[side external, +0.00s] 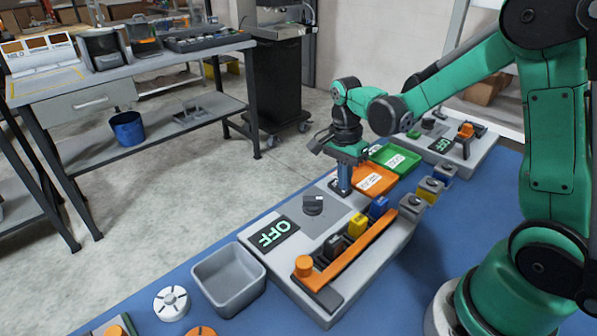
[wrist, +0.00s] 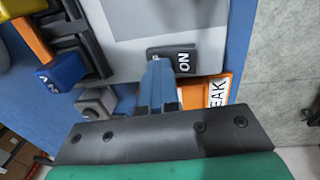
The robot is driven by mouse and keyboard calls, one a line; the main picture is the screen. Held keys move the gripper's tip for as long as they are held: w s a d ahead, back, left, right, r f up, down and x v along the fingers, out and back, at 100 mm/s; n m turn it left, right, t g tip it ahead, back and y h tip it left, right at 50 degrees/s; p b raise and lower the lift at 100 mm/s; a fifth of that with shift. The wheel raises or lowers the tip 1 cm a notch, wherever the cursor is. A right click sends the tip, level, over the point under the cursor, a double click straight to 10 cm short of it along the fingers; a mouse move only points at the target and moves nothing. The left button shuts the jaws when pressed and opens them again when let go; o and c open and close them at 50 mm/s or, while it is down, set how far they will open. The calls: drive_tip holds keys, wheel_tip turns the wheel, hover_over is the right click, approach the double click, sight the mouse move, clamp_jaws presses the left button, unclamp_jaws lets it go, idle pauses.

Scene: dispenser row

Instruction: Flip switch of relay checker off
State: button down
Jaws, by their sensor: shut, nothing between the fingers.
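A grey device (side external: 375,262), which seems to be the relay checker, lies on the blue table.
Blue (side external: 378,207) and yellow (side external: 357,224) blocks and an orange bar (side external: 350,255) line the device's near side. Orange (side external: 374,180) and green (side external: 394,158) trays lie beyond my gripper. A second device (side external: 450,143) reads OFF. A grey bin (side external: 228,279) sits at front left.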

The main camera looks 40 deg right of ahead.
sight(335, 184)
drive_tip(key=shift+w, duration=0.8)
drive_tip(key=shift+r, duration=0.15)
wheel_tip(335, 184, up, 14)
drive_tip(key=w, duration=0.2)
drive_tip(key=shift+s, duration=0.15)
drive_tip(key=shift+s+a, duration=0.2)
drive_tip(key=shift+s, duration=0.45)
